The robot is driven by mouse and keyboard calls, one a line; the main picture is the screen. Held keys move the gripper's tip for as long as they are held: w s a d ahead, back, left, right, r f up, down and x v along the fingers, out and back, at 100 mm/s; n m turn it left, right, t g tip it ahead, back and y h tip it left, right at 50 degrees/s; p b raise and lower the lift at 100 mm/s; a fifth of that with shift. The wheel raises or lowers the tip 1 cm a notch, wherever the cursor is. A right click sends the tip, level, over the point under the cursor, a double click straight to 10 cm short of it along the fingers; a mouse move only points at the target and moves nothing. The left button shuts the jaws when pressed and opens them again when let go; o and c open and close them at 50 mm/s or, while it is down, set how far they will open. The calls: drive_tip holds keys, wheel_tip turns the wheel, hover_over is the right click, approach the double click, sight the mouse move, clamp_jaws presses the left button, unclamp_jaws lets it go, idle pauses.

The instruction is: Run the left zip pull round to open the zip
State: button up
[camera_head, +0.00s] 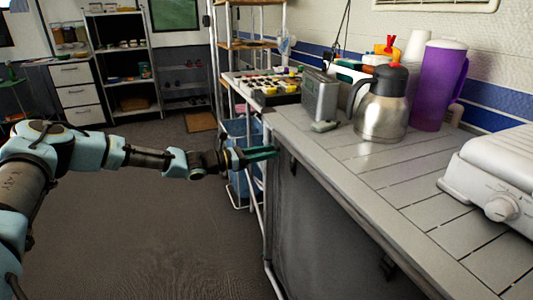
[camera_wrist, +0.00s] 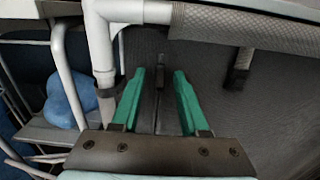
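The dark grey fabric front (camera_head: 325,225) hangs below the counter's edge, and it fills the right of the wrist view (camera_wrist: 275,115). A small dark tab that looks like the left zip pull (camera_head: 293,166) hangs near the fabric's left end. In the wrist view a slim dark strip, probably this pull (camera_wrist: 160,84), lies between the fingers. My gripper (camera_head: 277,153) has green fingers; in the wrist view its tips (camera_wrist: 159,75) stand apart on either side of the strip. I cannot tell whether they touch it. A second dark tab (camera_head: 387,266) hangs farther right.
A white tube frame (camera_wrist: 101,45) stands just left of my fingers. The slatted counter (camera_head: 400,185) is above, holding a steel jug (camera_head: 381,108), a purple pitcher (camera_head: 437,85) and a white appliance (camera_head: 497,175). A blue bin (camera_head: 240,165) is behind. Floor (camera_head: 150,235) is clear.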

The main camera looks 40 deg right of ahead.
drive_tip(key=v, duration=1)
drive_tip(key=shift+w+a, duration=0.15)
drive_tip(key=shift+a, duration=0.25)
